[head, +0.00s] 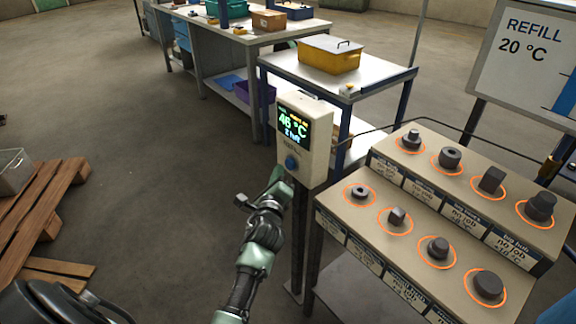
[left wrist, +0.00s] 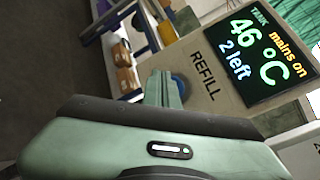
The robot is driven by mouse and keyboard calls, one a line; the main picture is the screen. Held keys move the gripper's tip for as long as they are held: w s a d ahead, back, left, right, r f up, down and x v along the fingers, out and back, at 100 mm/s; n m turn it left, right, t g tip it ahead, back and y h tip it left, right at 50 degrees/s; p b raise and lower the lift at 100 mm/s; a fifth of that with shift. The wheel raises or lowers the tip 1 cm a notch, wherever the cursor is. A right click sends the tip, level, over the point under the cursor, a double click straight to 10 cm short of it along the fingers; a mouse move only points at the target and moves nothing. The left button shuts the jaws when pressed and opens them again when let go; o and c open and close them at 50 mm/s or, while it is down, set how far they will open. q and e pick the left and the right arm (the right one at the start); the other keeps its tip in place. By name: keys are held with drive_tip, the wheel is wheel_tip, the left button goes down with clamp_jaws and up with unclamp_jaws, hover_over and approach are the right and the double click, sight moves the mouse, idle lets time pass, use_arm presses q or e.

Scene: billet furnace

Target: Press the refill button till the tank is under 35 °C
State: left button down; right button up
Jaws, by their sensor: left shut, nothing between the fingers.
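The refill post carries a pale control box (head: 316,153) with a lit display (head: 292,122). In the left wrist view the display (left wrist: 255,55) reads TANK 46 °C, "mains on" and "2 left". Below it sits the round blue refill button (head: 291,163), beside the word REFILL. My left gripper (head: 279,180) is shut and empty, with its fingertips just below and left of the button. In the left wrist view the shut fingers (left wrist: 162,88) partly cover the button (left wrist: 179,84); I cannot tell whether they touch it. My right gripper is not in view.
A stepped stand (head: 385,228) with several dark parts in orange rings stands close right of the post. A sign (head: 528,45) reads REFILL 20 °C. A cart with a yellow bin (head: 330,56) is behind. A wooden pallet (head: 38,215) lies left; the floor between is clear.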

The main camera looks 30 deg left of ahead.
use_arm(q)
drive_tip(key=shift+w, duration=0.1)
idle(0.6)
drive_tip(key=shift+w+d, duration=0.15)
drive_tip(key=shift+w, duration=0.2)
drive_tip(key=shift+w+d+b, duration=0.25)
drive_tip(key=shift+w+b, duration=0.1)
drive_tip(key=shift+w, duration=0.15)
idle(0.7)
drive_tip(key=shift+s, duration=0.1)
drive_tip(key=shift+s+a+p, duration=0.35)
drive_tip(key=shift+s+p, duration=0.2)
drive_tip(key=shift+s, duration=0.25)
drive_tip(key=shift+s, duration=0.1)
drive_tip(key=s, duration=0.1)
drive_tip(key=s+a+p, duration=0.1)
drive_tip(key=s, duration=0.1)
drive_tip(key=s+a+p, duration=0.1)
drive_tip(key=shift+s, duration=0.25)
